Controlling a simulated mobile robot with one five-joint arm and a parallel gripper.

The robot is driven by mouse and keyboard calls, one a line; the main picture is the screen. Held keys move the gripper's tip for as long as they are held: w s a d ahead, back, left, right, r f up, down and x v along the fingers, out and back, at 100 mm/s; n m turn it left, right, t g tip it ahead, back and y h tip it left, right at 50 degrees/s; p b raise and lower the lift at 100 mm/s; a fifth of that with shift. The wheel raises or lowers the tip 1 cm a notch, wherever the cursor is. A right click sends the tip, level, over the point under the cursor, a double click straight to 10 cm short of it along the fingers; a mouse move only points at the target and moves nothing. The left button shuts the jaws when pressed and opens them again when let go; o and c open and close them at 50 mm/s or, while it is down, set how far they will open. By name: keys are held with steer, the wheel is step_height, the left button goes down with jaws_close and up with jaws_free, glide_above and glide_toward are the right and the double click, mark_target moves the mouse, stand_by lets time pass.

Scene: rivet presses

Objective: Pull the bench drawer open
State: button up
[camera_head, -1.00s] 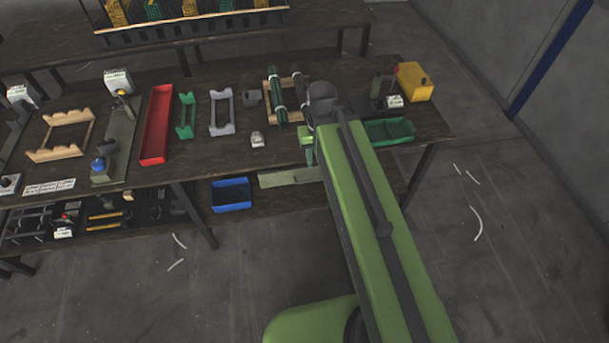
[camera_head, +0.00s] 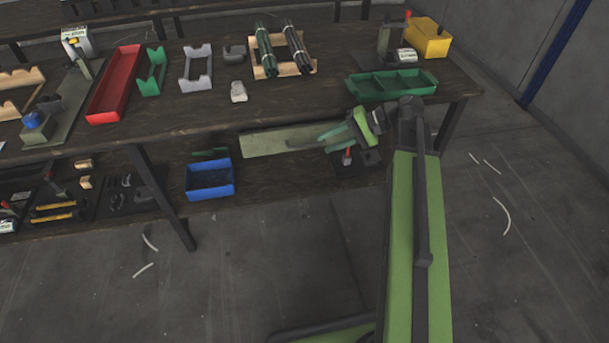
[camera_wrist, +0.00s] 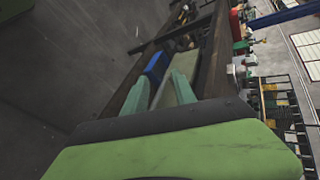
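The bench drawer's pale grey-green front (camera_head: 275,142) sits under the front edge of the bench top. It looks closed; no open gap shows above it. My gripper (camera_head: 325,136) is in front of the right part of this front and hides some of it. In the wrist view my gripper (camera_wrist: 160,90) has its two pale green fingers apart, with nothing held between them. The drawer front (camera_wrist: 167,95) shows beyond and between the fingers. I cannot tell whether a finger touches it. No handle can be made out.
A blue bin (camera_head: 210,191) stands on the lower shelf, left of the drawer. A green tray (camera_head: 392,97) lies on the bench top (camera_head: 190,115) above my wrist. A bench leg (camera_head: 166,200) stands further left. The floor in front is clear.

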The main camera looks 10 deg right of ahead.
steer(key=w+d+f+m+t+y+b, duration=0.1)
steer(key=d+f+t+y+b, duration=0.1)
steer(key=d+f+b, duration=0.5)
steer(key=t+y+b, duration=0.2)
steer(key=y+b, duration=0.1)
steer(key=b, duration=0.3)
glide_toward(310, 145)
steer(key=shift+h, duration=0.3)
steer(key=b+x, duration=0.1)
steer(key=x, duration=1)
steer(key=shift+a+r, duration=0.15)
steer(key=shift+a, duration=0.2)
jaws_close()
